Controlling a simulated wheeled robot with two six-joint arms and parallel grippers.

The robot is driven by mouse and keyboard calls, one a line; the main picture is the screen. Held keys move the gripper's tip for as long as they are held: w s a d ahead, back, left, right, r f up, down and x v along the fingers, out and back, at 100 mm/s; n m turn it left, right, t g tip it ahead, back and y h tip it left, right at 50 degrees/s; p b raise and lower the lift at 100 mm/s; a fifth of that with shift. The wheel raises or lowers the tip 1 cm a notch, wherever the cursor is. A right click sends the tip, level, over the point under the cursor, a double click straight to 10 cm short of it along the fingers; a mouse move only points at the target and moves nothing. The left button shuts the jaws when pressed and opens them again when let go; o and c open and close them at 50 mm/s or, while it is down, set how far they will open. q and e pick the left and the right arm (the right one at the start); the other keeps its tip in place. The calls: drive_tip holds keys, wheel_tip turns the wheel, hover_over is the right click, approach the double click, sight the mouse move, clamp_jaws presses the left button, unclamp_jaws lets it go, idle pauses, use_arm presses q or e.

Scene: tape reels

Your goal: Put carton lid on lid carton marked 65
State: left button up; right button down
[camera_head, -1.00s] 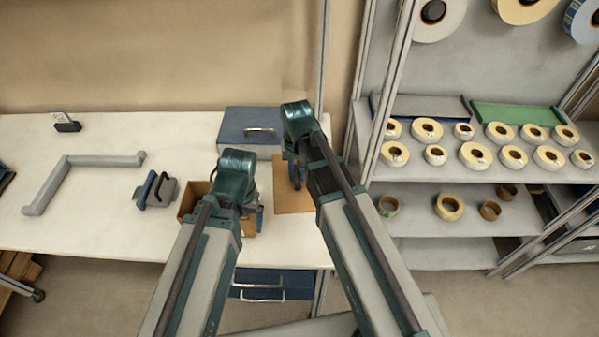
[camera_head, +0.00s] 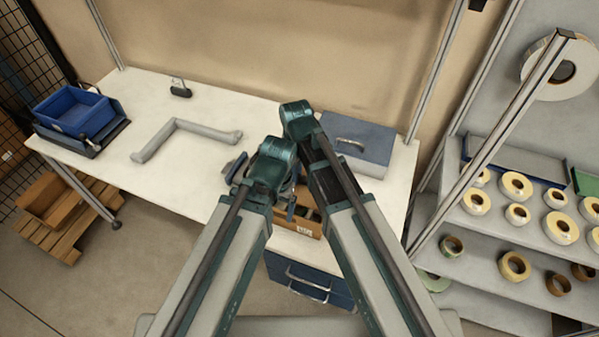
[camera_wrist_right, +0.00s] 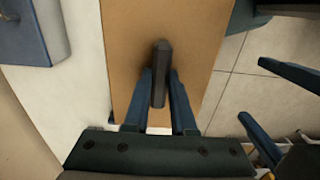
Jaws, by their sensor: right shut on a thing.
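The carton lid (camera_wrist_right: 203,40) is a flat brown board with a dark upright handle (camera_wrist_right: 160,60) in the right wrist view. My right gripper (camera_wrist_right: 160,78) is shut on that handle, one blue finger on each side. In the head view, my arms largely hide the lid and the right gripper. The brown open carton (camera_head: 297,228) stands at the table's front edge, partly behind my arms, with a small white label too small to read. My left gripper (camera_wrist_right: 275,105) shows at the right of the right wrist view, its blue fingers apart. I cannot tell whether the lid touches the carton.
A blue case (camera_head: 358,140) lies behind the arms. A grey angled bar (camera_head: 180,132) and a small dark stand (camera_head: 180,88) are on the white table (camera_head: 190,185). A blue bin (camera_head: 75,112) sits at the left end. Tape reels (camera_head: 515,186) fill shelves at right.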

drive_tip(key=shift+f, duration=0.2)
wheel_tip(320, 180, down, 7)
drive_tip(key=b, duration=0.7)
drive_tip(key=c, duration=0.7)
unclamp_jaws()
drive_tip(key=shift+o, duration=0.2)
drive_tip(key=shift+r, duration=0.15)
wheel_tip(320, 180, up, 14)
drive_tip(key=p, duration=1.3)
drive_tip(key=shift+f, duration=0.2)
drive_tip(key=shift+s+f, duration=0.1)
drive_tip(key=shift+f, duration=0.05)
